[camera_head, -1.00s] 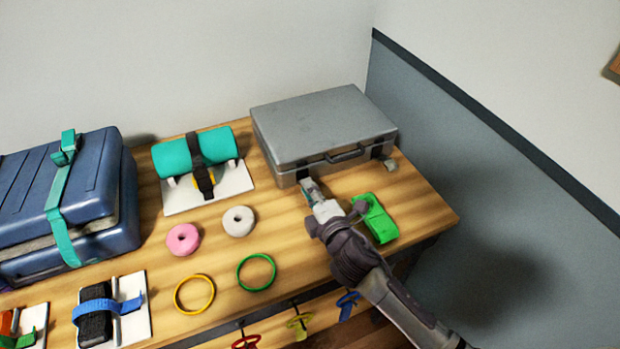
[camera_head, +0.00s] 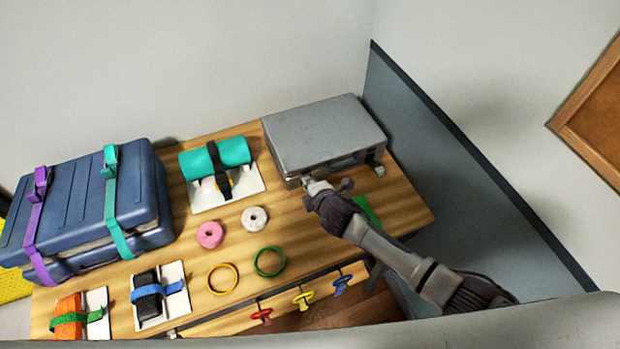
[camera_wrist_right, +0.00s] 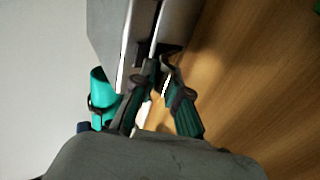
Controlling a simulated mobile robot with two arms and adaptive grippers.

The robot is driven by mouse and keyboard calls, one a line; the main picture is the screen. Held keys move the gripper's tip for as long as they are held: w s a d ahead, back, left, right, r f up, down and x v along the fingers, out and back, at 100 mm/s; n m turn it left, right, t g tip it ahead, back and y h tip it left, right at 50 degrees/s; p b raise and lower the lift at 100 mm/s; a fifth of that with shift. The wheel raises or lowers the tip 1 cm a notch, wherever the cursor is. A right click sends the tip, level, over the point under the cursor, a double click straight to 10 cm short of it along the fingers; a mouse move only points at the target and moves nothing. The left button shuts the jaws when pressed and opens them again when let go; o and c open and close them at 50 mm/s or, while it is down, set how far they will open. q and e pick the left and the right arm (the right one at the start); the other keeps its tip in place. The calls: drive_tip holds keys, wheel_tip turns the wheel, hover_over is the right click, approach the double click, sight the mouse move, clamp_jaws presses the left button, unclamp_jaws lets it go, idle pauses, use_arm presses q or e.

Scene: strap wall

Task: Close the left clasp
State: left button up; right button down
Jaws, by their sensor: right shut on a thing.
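The grey case (camera_head: 322,132) lies flat at the back right of the table with its lid down. My right gripper (camera_head: 312,184) is at the front left corner of the case, over the left clasp, which it hides in the head view. In the wrist view my right gripper (camera_wrist_right: 158,72) has its fingers close together on the dark left clasp (camera_wrist_right: 146,52), at the seam between lid and base. How far the clasp is closed cannot be told. The right clasp (camera_head: 371,156) shows dark on the case front. My left gripper is not in view.
A green block (camera_head: 368,209) is partly behind my right arm. A teal roll (camera_head: 230,152) on a white stand is left of the case. Pink (camera_head: 210,235) and white (camera_head: 254,218) rings lie in front. The wall is close on the right.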

drive_tip(key=shift+f, duration=0.1)
drive_tip(key=shift+s, duration=0.1)
idle(0.4)
drive_tip(key=c, duration=1.2)
unclamp_jaws()
drive_tip(key=v, duration=1.2)
drive_tip(key=shift+w, duration=0.2)
drive_tip(key=shift+s, duration=0.1)
